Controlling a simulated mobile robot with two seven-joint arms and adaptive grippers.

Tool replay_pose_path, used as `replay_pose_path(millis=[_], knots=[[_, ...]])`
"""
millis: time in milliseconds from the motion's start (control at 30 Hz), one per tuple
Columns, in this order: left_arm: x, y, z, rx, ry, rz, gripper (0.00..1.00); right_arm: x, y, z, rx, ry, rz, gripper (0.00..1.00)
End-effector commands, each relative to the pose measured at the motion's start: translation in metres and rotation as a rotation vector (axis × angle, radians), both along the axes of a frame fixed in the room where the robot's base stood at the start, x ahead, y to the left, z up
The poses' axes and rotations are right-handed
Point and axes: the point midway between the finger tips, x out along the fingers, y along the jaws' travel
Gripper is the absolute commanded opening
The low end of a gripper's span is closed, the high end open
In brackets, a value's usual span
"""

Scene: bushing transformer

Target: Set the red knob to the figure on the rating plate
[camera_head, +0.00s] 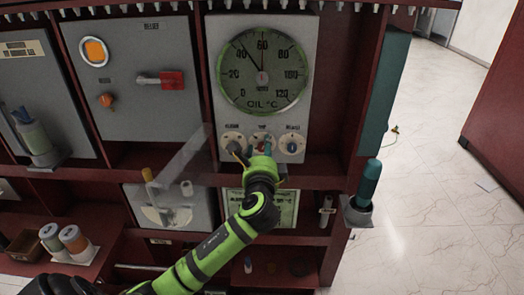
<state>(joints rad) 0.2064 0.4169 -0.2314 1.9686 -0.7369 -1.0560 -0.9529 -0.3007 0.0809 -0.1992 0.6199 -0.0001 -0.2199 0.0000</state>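The red knob (261,140) is on the middle one of three small white dials below the large oil temperature gauge (262,70). My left gripper (254,151) is right in front of these dials. Its dark finger parts overlap the left and middle dials and partly hide the red knob. Whether the fingers touch the knob, and how far apart they are, is unclear. A pale greenish plate (287,210), possibly the rating plate, is below the dials. My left arm covers part of it, and its print is too small to read. My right gripper is not in view.
A dial with a blue knob (291,145) is close on the right. A clear tilted panel (185,153) stands left of my gripper. A teal-handled tool (368,180) sits in a holder at the cabinet's right edge.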

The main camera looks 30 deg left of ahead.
Motion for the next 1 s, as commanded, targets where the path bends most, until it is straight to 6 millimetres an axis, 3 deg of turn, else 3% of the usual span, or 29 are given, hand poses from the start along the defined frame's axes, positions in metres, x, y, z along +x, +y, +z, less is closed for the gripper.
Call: replay_pose_path(millis=[267,700,1000], knots=[[-0.016,-0.011,0.0,-0.002,0.0,-0.003,0.49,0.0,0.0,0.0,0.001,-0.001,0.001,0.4],[-0.089,-0.057,0.003,-0.003,0.001,-0.001,0.49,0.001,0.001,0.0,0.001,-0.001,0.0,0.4],[-0.102,-0.065,0.004,0.0,0.0,0.0,0.49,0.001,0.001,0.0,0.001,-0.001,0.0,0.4]])
